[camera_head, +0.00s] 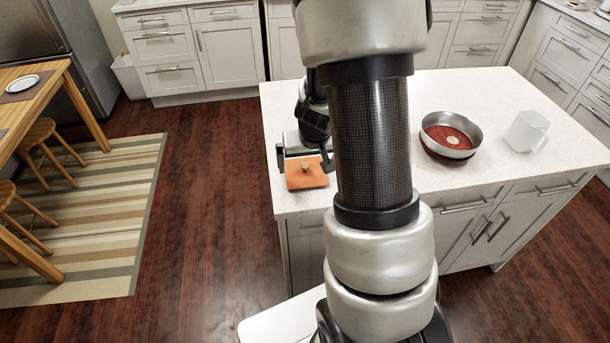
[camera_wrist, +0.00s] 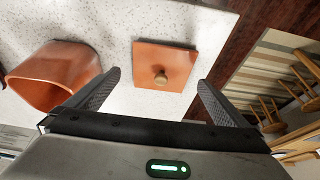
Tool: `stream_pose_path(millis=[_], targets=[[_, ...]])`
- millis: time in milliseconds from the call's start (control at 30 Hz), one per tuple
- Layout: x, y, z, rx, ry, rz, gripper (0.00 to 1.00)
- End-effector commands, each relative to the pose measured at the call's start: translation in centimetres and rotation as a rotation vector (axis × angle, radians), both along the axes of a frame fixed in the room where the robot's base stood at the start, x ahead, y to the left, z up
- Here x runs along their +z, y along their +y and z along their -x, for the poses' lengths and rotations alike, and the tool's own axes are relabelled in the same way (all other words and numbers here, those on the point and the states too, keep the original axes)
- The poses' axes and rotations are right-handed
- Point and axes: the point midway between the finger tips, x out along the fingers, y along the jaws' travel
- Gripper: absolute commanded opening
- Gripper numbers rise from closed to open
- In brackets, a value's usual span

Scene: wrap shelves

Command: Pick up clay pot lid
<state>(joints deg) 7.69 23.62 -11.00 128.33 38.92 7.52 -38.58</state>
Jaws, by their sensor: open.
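The clay pot lid (camera_head: 306,174) is a flat orange-brown square with a small round tan knob. It lies on the white island top near its left front corner. In the wrist view the lid (camera_wrist: 165,66) shows ahead of and between my open fingers, knob towards me. My gripper (camera_wrist: 158,95) is open and empty, with the lid apart from both fingers. In the head view my gripper (camera_head: 307,152) is just behind the lid and partly hidden by my arm. An orange clay pot (camera_wrist: 55,75) lies to the left of my left finger in the wrist view.
On the island (camera_head: 480,98), a steel pan (camera_head: 452,133) and a clear pitcher (camera_head: 527,131) stand to the right of my arm. The island edge is close to the lid. A wooden table (camera_head: 35,92) and stools stand on the left.

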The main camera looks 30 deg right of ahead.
Motion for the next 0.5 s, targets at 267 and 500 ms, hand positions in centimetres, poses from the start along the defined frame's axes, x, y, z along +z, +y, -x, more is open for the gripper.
stream_pose_path(millis=[267,500], targets=[[-3.7,-0.2,-1.7,-0.003,0.003,-0.001,1.00],[-4.6,-0.3,-2.2,-0.001,0.000,0.001,1.00]])
